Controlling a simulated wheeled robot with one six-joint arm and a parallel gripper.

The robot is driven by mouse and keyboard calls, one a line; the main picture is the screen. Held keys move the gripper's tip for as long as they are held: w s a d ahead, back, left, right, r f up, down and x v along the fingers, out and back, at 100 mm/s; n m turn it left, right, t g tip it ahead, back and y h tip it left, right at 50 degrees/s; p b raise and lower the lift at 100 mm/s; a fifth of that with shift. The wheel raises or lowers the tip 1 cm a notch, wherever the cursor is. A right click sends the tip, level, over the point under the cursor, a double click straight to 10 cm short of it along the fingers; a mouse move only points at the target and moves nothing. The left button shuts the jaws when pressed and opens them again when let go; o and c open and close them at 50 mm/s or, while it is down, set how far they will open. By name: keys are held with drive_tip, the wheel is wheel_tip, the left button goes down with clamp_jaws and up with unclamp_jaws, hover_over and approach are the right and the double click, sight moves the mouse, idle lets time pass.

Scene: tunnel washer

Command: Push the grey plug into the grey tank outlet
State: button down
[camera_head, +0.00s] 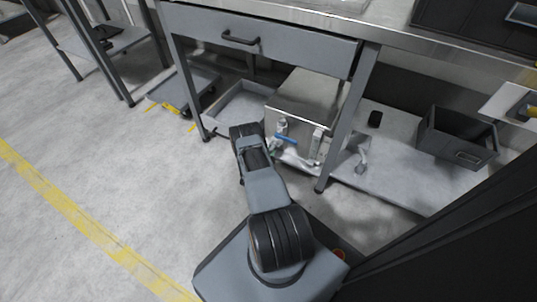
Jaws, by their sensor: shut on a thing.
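A metal tank (303,96) stands under the workbench, with fittings on its front face. A blue-handled valve (287,139) and a pale upright fitting (317,137) show there. I cannot tell which fitting is the grey outlet. My gripper (270,147) is at the tank's front, close to the left fittings, and is mostly hidden by my own wrist. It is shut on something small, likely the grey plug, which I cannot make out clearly. Whether the plug touches the outlet cannot be seen.
The workbench leg (349,117) stands just right of the tank. A shallow grey tray (247,106) lies to its left. A dark open bin (457,139) and a pale fitting (362,158) are on the low shelf (410,177).

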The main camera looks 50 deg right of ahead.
drive_tip(key=shift+w+d, duration=0.1)
drive_tip(key=shift+d, duration=0.25)
idle(0.6)
drive_tip(key=c, duration=1)
unclamp_jaws()
drive_tip(key=shift+a, duration=0.1)
